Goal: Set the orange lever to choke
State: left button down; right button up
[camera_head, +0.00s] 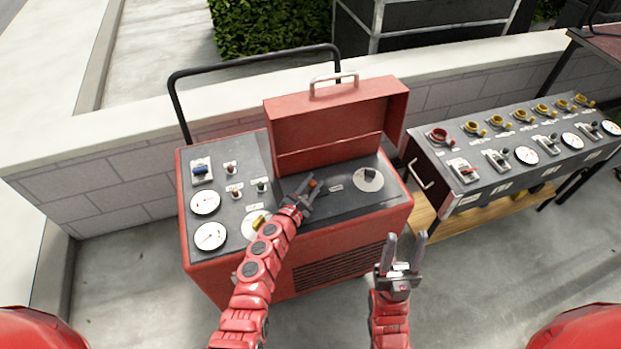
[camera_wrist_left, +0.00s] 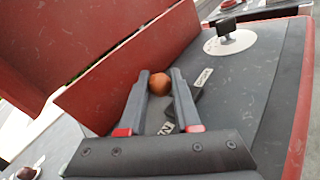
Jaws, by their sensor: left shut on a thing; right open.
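The orange lever's round knob (camera_head: 315,184) shows on the dark top panel of the red machine (camera_head: 340,245) in the head view. My left gripper (camera_head: 306,188) is shut on it. In the left wrist view the orange knob (camera_wrist_left: 159,83) sits between the two fingertips of my left gripper (camera_wrist_left: 160,82). The lever's shaft and most of its slot are hidden by the fingers. White labels beside it are only partly readable. My right gripper (camera_head: 402,248) is open and empty, in front of the machine's right front corner, apart from it.
The machine's red lid (camera_head: 335,125) stands open behind the lever. A black knob on a round white dial (camera_head: 368,179) is to the right. A second control panel (camera_head: 520,150) stands at right.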

pick_arm(q)
jog(key=d+m+g+y+p, duration=0.1)
jog(key=p, duration=0.4)
jog(key=w+d+r+m+g+y+p, duration=0.1)
jog(key=y+p, duration=0.1)
jog(key=p, duration=0.2)
jog(key=shift+d+r+m+g+p, duration=0.2)
jog(key=shift+d+m+g+p, duration=0.05)
jog(key=shift+m+g+p, duration=0.15)
jog(key=shift+d+f+m+p, duration=0.15)
jog(key=shift+d+m+p, duration=0.15)
jog(key=shift+p, duration=0.1)
jog(key=shift+w+d+f+m+g+y, duration=0.1)
jog(key=shift+d+f+m+g+y, duration=0.25)
jog(key=shift+y, duration=0.25)
jog(key=shift+d+f+m+g+y, duration=0.15)
jog(key=shift+m+g+y, duration=0.1)
jog(key=shift+y, duration=0.15)
jog(key=shift+w+d+y, duration=0.15)
jog(key=shift+d+y, duration=0.05)
jog(key=shift+y, duration=0.1)
jog(key=shift+d+f+m+g+y, duration=0.1)
jog(key=shift+f+m+g+y, duration=0.05)
jog(key=shift+m+g+y, duration=0.15)
jog(key=shift+f, duration=0.15)
